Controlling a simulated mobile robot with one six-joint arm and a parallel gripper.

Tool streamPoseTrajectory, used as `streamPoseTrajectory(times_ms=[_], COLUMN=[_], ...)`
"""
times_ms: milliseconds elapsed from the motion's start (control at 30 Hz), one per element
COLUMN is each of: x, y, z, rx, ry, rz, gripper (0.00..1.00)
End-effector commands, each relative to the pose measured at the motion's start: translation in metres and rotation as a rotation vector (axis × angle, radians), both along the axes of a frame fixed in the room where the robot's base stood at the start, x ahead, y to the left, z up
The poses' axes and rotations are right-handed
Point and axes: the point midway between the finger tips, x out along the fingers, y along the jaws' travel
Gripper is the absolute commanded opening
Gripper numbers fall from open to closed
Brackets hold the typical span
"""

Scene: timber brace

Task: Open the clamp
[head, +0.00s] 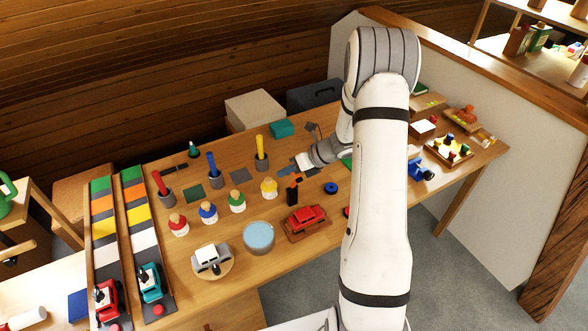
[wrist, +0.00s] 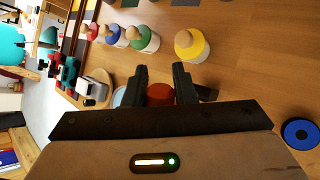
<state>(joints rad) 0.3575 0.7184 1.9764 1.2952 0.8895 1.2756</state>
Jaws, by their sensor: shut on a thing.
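The clamp (head: 293,190), which I take to be the small upright black thing with orange parts, stands on the workbench between the yellow-lidded jar and the red car. My gripper (head: 299,172) is right at its orange top. In the wrist view, the two dark fingers of my gripper (wrist: 160,84) have a reddish-orange piece (wrist: 160,94) between them, low in the picture. The gripper is shut on the clamp. The gripper body hides most of the clamp there, so I cannot tell how its jaws stand.
A yellow-lidded jar (head: 268,188) stands close to the left of the clamp. A red car (head: 306,217) sits just in front, and a blue ring (head: 331,188) lies to the right. A pale blue round container (head: 258,237) stands front left.

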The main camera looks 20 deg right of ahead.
Motion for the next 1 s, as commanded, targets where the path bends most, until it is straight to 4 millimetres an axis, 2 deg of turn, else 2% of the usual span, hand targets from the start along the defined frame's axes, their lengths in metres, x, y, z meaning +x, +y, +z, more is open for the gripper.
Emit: streamPoseTrajectory(times_ms=[367,400,600,867,1000], x=[0.001,0.001,0.001,0.0,-0.003], y=[-0.002,-0.002,-0.003,-0.004,-0.012], z=[-0.002,-0.002,-0.002,-0.001,0.007], rx=[-0.003,-0.003,-0.003,-0.001,-0.002], ry=[-0.002,-0.002,0.0,-0.001,-0.003], rz=[-0.003,-0.003,-0.005,-0.005,-0.008], gripper=[0.0,0.26,0.42,0.44,0.44])
